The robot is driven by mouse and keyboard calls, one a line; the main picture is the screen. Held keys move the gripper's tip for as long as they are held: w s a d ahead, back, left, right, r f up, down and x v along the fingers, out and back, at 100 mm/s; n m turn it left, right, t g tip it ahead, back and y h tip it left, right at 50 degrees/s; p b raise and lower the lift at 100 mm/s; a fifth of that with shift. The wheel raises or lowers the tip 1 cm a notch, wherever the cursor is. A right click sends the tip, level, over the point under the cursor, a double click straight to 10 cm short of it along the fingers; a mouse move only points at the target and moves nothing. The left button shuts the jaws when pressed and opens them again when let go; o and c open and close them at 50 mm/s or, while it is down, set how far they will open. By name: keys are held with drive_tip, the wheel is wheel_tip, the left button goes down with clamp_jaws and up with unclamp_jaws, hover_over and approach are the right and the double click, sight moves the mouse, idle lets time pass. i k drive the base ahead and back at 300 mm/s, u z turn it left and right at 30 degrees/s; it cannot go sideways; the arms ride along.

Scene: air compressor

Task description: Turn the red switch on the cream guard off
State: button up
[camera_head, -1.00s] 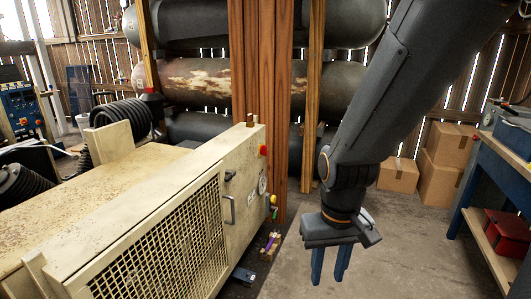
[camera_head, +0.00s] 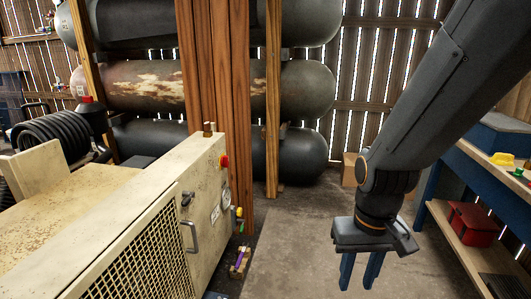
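The cream guard (camera_head: 160,215) of the compressor fills the lower left of the head view, with a mesh panel and a grey handle on its side. The red switch (camera_head: 224,161) is a small red knob near the top of the guard's far right end; whether it is on or off is too small to tell. My gripper (camera_head: 359,282) hangs at the lower right with its two blue fingers pointing down and a gap between them. It is open, empty and well to the right of the switch, touching nothing.
A wooden post (camera_head: 217,110) stands just behind the guard's end, with dark tanks (camera_head: 300,90) beyond. A blue workbench (camera_head: 480,170) with a red box (camera_head: 476,223) on its shelf is at the right. Bare floor (camera_head: 295,245) lies between guard and gripper.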

sight(225, 160)
drive_tip(key=z, duration=0.2)
drive_tip(key=i, duration=0.85)
drive_tip(key=u, duration=0.45)
